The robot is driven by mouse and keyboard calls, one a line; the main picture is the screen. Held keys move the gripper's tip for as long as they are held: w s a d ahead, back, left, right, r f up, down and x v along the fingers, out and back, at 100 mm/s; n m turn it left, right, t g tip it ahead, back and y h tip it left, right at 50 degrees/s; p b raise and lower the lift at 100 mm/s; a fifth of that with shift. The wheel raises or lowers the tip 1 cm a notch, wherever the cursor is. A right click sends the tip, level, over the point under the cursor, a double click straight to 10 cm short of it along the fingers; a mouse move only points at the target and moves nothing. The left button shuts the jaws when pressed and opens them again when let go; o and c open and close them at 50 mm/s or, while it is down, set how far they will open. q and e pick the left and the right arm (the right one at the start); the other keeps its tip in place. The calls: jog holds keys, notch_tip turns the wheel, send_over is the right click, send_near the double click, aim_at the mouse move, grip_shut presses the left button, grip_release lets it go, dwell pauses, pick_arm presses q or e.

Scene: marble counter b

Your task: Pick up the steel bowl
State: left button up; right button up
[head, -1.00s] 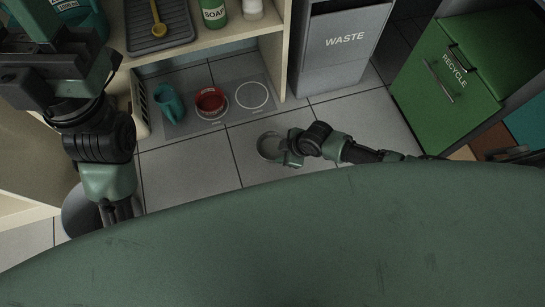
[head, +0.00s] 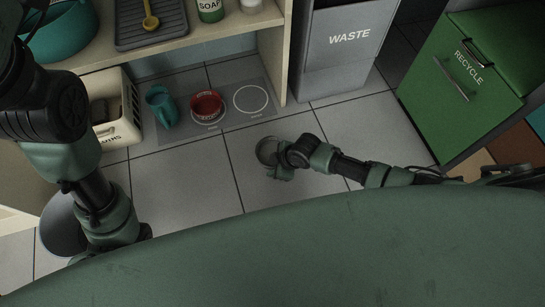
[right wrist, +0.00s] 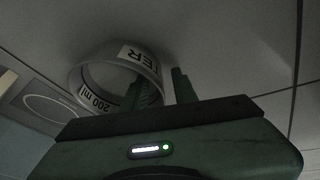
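The steel bowl (head: 264,149) is on the tiled floor in the middle of the head view. In the right wrist view the bowl (right wrist: 88,72) is a grey ring with white labels reading "200 ml" and "TER". My right gripper (head: 277,168) is at the bowl's near right side. In the right wrist view its fingers (right wrist: 160,88) are apart, one over the bowl's inside and one outside, with the wall between them. I see no clear grip on the wall. My left arm is at the left of the head view; its gripper is not visible.
A grey floor mat (head: 232,117) holds a teal jug (head: 161,107), a red bowl (head: 206,104) and an empty white ring. A cream basket (head: 124,128) stands left of it under a shelf. The waste bin (head: 345,52) and green recycle bin (head: 450,85) stand right. Floor around the bowl is clear.

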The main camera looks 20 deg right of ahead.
grip_shut()
dwell(1.4)
